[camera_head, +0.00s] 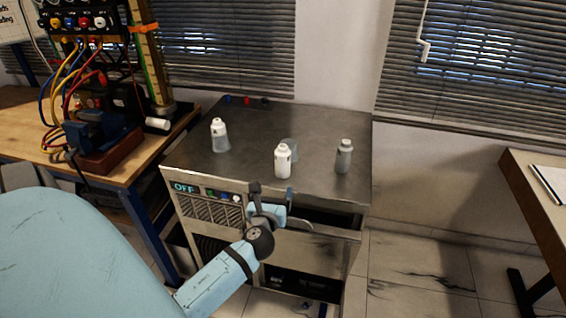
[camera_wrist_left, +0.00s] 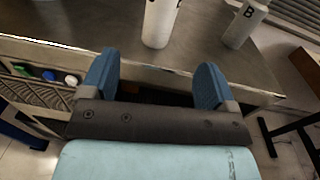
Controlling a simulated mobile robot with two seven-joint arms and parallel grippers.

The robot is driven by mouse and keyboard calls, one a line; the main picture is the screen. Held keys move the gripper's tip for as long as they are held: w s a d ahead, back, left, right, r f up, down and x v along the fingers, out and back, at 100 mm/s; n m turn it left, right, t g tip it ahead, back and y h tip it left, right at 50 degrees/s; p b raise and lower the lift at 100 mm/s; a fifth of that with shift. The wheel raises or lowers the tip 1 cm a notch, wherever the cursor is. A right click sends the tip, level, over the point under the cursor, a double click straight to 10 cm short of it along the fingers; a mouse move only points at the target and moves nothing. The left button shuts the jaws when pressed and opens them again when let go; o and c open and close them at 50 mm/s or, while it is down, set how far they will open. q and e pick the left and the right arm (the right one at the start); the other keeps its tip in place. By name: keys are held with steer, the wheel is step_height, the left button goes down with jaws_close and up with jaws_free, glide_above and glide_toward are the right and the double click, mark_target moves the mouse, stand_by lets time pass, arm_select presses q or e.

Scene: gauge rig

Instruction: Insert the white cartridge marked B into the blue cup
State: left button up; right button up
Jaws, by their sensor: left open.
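A pale cartridge marked B shows in the left wrist view (camera_wrist_left: 243,24). It appears to be the greyish one standing upright at the bench top's right in the head view (camera_head: 344,157). A white cartridge (camera_head: 283,162) stands upright near the front edge; its mark is unreadable. A translucent, faintly bluish cup (camera_head: 291,146) stands behind it, partly hidden. Another white-topped cartridge (camera_head: 219,132) at the left appears to sit in a translucent cup. My left gripper (camera_head: 272,192) is open and empty, before the front edge, below the middle cartridge. My right gripper is not visible.
The dark metal bench top (camera_head: 260,122) is mostly clear. Small blue, red and black pieces lie at its back. Its front has an OFF display (camera_head: 184,187) and an open drawer or shelf. A wooden table (camera_head: 130,165) with wired equipment stands left; another table (camera_head: 535,185) stands right.

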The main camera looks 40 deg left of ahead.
mark_target(283, 146)
arm_select(q)
steer(key=x, duration=0.8)
steer(key=shift+a+r, duration=0.15)
steer(key=shift+a, duration=0.05)
steer(key=shift+w+a, duration=0.25)
steer(key=shift+w, duration=0.2)
steer(key=x, duration=0.4)
steer(key=shift+w+r, duration=0.1)
steer(key=shift+w, duration=0.3)
steer(key=c, duration=1.1)
steer(key=shift+c, duration=0.3)
steer(key=shift+r, duration=0.1)
step_height(283, 146, up, 7)
steer(key=p, duration=0.3)
step_height(283, 146, up, 13)
steer(key=p, duration=0.2)
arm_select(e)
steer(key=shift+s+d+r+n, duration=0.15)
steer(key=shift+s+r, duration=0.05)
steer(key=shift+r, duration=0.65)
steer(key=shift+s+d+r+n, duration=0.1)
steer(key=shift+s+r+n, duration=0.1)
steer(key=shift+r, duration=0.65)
